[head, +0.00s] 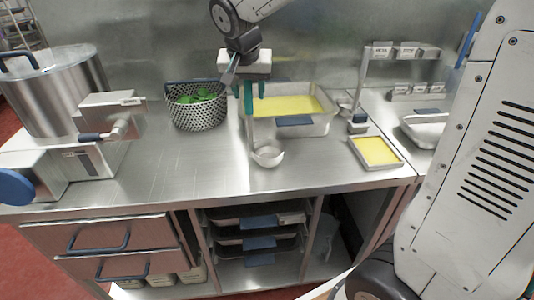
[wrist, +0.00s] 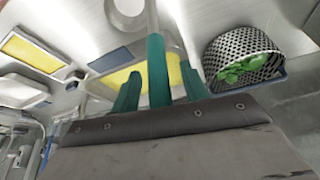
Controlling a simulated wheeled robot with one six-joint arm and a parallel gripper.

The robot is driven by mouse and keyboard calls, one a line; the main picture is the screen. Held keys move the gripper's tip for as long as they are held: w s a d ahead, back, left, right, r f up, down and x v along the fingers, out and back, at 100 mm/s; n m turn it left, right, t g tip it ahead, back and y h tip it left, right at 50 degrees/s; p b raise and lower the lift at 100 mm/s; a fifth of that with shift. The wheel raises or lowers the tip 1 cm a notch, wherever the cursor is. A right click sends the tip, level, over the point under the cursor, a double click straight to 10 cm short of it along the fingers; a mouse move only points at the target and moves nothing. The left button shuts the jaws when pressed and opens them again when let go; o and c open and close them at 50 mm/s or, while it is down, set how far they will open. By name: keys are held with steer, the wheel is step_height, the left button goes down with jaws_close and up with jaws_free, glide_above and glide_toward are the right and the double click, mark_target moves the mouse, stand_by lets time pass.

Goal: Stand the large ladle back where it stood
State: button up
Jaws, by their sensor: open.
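The large ladle stands upright, with its bowl (head: 268,154) low at the middle of the steel counter and its handle rising into my gripper (head: 249,99). The bowl looks to be at the counter top, but I cannot tell whether it touches. In the wrist view, the ladle's green grip (wrist: 157,70) runs between the green fingers of my gripper (wrist: 157,92), and its metal shaft leads away to the bowl (wrist: 128,12). The jaws are open, with a finger on each side of the grip and gaps visible. My gripper points downward.
A perforated basket (head: 197,117) with green contents stands behind left. A deep pan (head: 318,127) of yellow food is just behind the ladle. A small yellow-filled tray (head: 390,165) lies right. A large pot (head: 60,90) stands far left. The counter's front left middle is clear.

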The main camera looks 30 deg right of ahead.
jaws_close()
